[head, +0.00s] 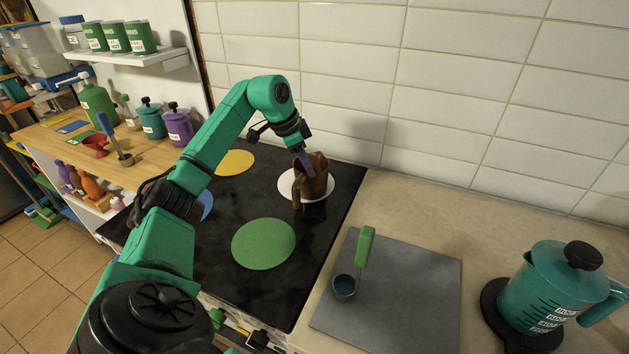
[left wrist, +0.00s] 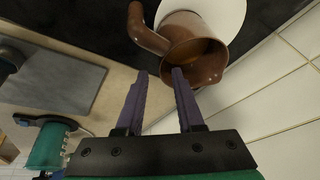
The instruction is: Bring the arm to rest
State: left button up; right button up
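My left arm reaches in the head view over a black cooktop (head: 220,210). My left gripper (head: 306,166) is beside and above a brown pot (head: 316,187), which stands on a white disc (head: 288,184). In the left wrist view, my two purple fingers (left wrist: 160,92) are apart with nothing between them. The pot (left wrist: 205,70) is just beyond the fingertips, its open mouth facing the camera and brown inside. One fingertip overlaps its rim in that view; I cannot tell whether they touch. My right gripper is not in view.
Green (head: 264,244) and yellow (head: 236,162) discs lie on the cooktop. A grey board (head: 420,290) at right bears a green-handled ladle (head: 345,286). A teal kettle (head: 560,285) stands at far right. A tiled wall (head: 450,90) rises behind; a wooden shelf (head: 60,150) is at left.

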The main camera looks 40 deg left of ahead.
pick_arm(q)
jog(key=v, duration=0.4)
jog(key=shift+s+r, duration=0.15)
jog(key=shift+r, duration=0.2)
